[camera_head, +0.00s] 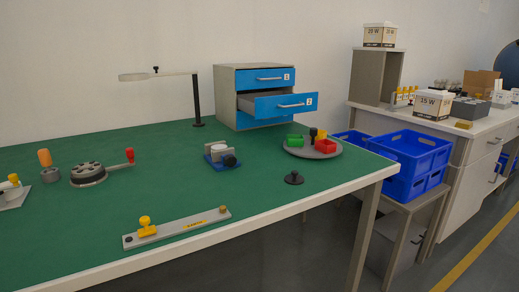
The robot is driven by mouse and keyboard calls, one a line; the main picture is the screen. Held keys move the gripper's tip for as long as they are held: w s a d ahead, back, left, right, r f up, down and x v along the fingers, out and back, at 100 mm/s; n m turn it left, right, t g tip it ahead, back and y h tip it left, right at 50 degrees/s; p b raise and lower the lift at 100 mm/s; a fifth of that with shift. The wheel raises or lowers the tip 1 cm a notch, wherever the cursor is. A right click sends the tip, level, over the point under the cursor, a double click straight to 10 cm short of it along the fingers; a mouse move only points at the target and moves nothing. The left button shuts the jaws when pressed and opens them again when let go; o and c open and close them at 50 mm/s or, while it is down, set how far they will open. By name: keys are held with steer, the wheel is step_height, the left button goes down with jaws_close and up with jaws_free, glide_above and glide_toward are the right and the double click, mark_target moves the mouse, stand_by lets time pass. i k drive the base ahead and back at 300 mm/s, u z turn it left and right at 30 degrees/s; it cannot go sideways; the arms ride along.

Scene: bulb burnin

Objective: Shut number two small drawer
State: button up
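A small grey drawer cabinet (224,91) stands at the back of the green workbench. Its upper blue drawer (252,77) is closed flush, and its label is too small to read surely. The drawer below it (270,106), whose label looks like a 2, is pulled out to the front right. It has a silver bar handle (291,105), and part of its grey inside shows. The cabinet front under the open drawer is mostly hidden by it. My gripper is not in view.
On the green bench (185,180), a round tray (294,152) with coloured pieces sits in front of the cabinet. A blue vise-like fixture (221,157), a black knob (293,178) and a lamp (196,105) are nearby. Blue crates (414,147) stand right of the bench. Open floor (325,250) lies in front.

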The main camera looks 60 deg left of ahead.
mark_target(264, 105)
steer(key=k, duration=1.35)
steer(key=u, duration=1.95)
steer(key=i, duration=0.5)
steer(key=z, duration=0.05)
